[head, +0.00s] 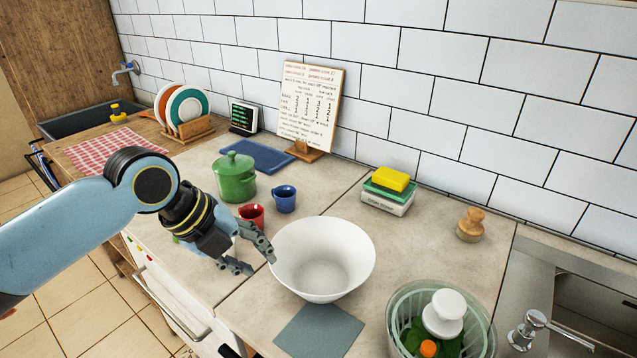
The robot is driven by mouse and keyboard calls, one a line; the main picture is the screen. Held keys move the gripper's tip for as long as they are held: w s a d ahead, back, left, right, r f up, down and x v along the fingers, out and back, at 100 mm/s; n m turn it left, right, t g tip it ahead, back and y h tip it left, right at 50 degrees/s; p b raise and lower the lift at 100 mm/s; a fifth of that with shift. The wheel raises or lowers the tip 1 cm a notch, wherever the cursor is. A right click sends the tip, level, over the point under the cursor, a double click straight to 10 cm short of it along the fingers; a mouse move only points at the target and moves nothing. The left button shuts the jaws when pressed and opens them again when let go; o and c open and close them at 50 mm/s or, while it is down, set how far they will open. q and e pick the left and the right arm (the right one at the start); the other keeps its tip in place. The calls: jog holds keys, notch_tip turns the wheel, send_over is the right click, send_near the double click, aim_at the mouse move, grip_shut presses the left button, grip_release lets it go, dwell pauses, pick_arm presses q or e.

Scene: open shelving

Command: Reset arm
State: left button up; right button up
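My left gripper (260,257) comes in from the left on a light blue arm and hangs over the counter's front part. Its fingers are spread apart with nothing visible between them, so it is open. One fingertip is close to the left rim of a white bowl (322,262); I cannot tell whether they touch. My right gripper is not in view.
A red mug (252,214), a blue mug (285,199) and a green pot (235,178) stand behind the gripper. A salad spinner (398,318) is at front right, near the sink tap (528,329). The counter between the sponges (390,180) and wooden brush (470,225) is clear.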

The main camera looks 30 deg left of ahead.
pick_arm(q)
jog(key=s+d+r+n+g+y, duration=0.1)
jog(key=s+r+n+y, duration=0.1)
jog(key=s+n, duration=0.75)
jog(key=s+d+r+n+y, duration=0.15)
jog(key=s+n, duration=0.45)
jog(key=n, duration=0.7)
notch_tip(320, 180, down, 35)
jog(key=s+a+g+b, duration=0.1)
jog(key=a+g+b, duration=0.15)
jog(key=b, duration=0.65)
jog(key=s+f+b, duration=0.4)
jog(key=s+f, duration=0.5)
jog(key=f, duration=0.3)
jog(key=s+a+f+n+b, duration=0.1)
jog(key=s+f+b, duration=0.3)
jog(key=s+f, duration=0.6)
notch_tip(320, 180, down, 3)
jog(key=shift+s+a+f+g+b, duration=0.1)
jog(key=shift+s+a+g+b, duration=0.15)
jog(key=shift+g, duration=0.2)
